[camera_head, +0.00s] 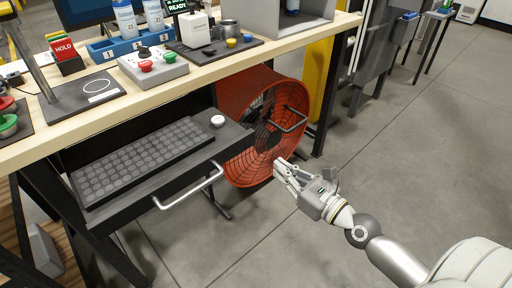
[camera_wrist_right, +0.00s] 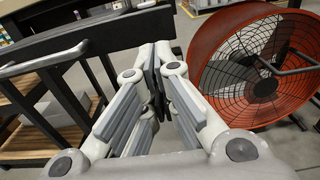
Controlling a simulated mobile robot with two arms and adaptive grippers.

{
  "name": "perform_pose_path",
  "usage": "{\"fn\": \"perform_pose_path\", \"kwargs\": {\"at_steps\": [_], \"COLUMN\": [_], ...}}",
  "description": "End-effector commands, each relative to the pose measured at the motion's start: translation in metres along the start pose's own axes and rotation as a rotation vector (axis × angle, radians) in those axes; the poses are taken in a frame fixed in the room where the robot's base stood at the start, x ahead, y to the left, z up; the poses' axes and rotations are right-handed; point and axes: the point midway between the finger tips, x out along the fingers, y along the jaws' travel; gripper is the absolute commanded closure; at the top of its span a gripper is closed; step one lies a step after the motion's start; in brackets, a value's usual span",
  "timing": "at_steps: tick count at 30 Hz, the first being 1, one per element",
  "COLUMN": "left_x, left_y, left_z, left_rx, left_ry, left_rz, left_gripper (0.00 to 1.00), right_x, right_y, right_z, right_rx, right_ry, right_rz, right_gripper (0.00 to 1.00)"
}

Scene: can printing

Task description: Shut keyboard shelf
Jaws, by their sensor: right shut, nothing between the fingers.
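The keyboard shelf (camera_head: 130,203) is pulled out from under the workbench. A grey keyboard (camera_head: 140,158) and a white round mouse (camera_head: 217,121) lie on it. A pale bar handle (camera_head: 190,189) runs along its front edge. My right gripper (camera_head: 280,168) is shut and empty. In the head view it is to the right of the shelf and handle, apart from them, in front of the red fan. In the right wrist view the gripper (camera_wrist_right: 158,80) points forward, with the shelf's dark front (camera_wrist_right: 105,38) behind and left of it. My left gripper is not in view.
A large red drum fan (camera_head: 262,125) stands on the floor right of the shelf. The workbench top (camera_head: 215,72) carries a button box (camera_head: 152,68), a blue holder (camera_head: 128,42) and other items. The grey floor (camera_head: 420,150) at the right is clear.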

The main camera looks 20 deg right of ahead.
Motion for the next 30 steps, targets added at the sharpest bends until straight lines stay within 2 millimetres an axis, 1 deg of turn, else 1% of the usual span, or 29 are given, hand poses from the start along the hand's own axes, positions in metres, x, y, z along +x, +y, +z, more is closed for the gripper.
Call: {"fn": "perform_pose_path", "kwargs": {"at_steps": [1,9,13,18,24,30], "left_x": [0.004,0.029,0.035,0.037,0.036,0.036], "left_y": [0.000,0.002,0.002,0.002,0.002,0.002], "left_z": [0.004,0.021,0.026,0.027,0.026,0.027], "left_rx": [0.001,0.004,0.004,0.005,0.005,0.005], "left_ry": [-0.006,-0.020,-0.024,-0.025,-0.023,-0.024], "left_rz": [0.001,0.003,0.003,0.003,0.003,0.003], "left_gripper": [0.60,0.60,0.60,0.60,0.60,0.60], "right_x": [0.006,0.043,0.063,0.084,0.097,0.099], "right_y": [0.000,0.000,0.000,0.000,0.000,0.000], "right_z": [0.003,0.002,0.002,0.001,0.000,-0.001], "right_rx": [0.002,0.000,0.001,0.000,0.000,-0.001], "right_ry": [-0.003,-0.004,-0.004,-0.001,0.000,0.002], "right_rz": [-0.002,-0.001,0.000,0.000,0.000,0.000], "right_gripper": [1.00,1.00,1.00,1.00,1.00,1.00]}}
